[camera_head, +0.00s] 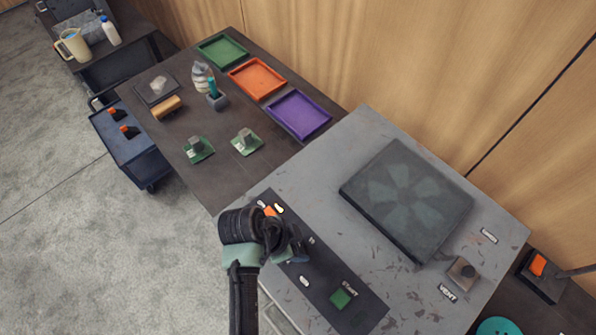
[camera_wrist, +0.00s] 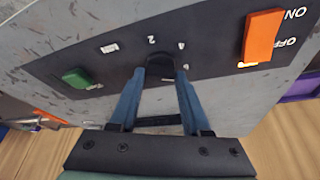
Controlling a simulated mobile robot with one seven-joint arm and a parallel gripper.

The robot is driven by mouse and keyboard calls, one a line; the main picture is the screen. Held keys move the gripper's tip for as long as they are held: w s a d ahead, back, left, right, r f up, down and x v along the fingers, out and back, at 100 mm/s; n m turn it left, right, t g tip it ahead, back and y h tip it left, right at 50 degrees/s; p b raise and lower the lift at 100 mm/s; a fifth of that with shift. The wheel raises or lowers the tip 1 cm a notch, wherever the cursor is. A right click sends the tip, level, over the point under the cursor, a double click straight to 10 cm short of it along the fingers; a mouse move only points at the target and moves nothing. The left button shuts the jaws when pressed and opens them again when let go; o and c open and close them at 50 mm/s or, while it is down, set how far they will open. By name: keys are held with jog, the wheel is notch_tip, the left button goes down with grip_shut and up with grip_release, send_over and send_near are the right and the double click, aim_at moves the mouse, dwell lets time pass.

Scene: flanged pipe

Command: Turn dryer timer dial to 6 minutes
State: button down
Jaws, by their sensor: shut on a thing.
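The dryer's dark control panel (camera_head: 325,268) lies on the front part of its grey top. My gripper (camera_head: 299,248) reaches down over the panel in the head view and hides the dial there. In the wrist view my gripper (camera_wrist: 162,68) has its two blue fingers on either side of the black timer dial (camera_wrist: 161,58), shut on it. The white marks 2 (camera_wrist: 151,40) and 4 (camera_wrist: 181,45) show beyond the dial. The dial's pointer is too dark and covered to read.
An orange ON/OFF switch (camera_wrist: 262,38) and a green start button (camera_wrist: 77,78) flank the dial. A dark square fan panel (camera_head: 407,199) and a VENT knob (camera_head: 463,272) are on the dryer top. A table with purple (camera_head: 299,115), orange and green trays stands beyond.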

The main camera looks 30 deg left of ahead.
jog(key=shift+w+m, duration=0.1)
jog(key=shift+m, duration=0.4)
jog(key=shift+c, duration=1.8)
grip_release()
jog(key=shift+g, duration=0.3)
jog(key=shift+r, duration=0.1)
jog(key=p+v, duration=0.2)
jog(key=v, duration=1)
jog(key=shift+s+a+r, duration=0.2)
jog(key=shift+a+r, duration=0.05)
jog(key=shift+r, duration=0.05)
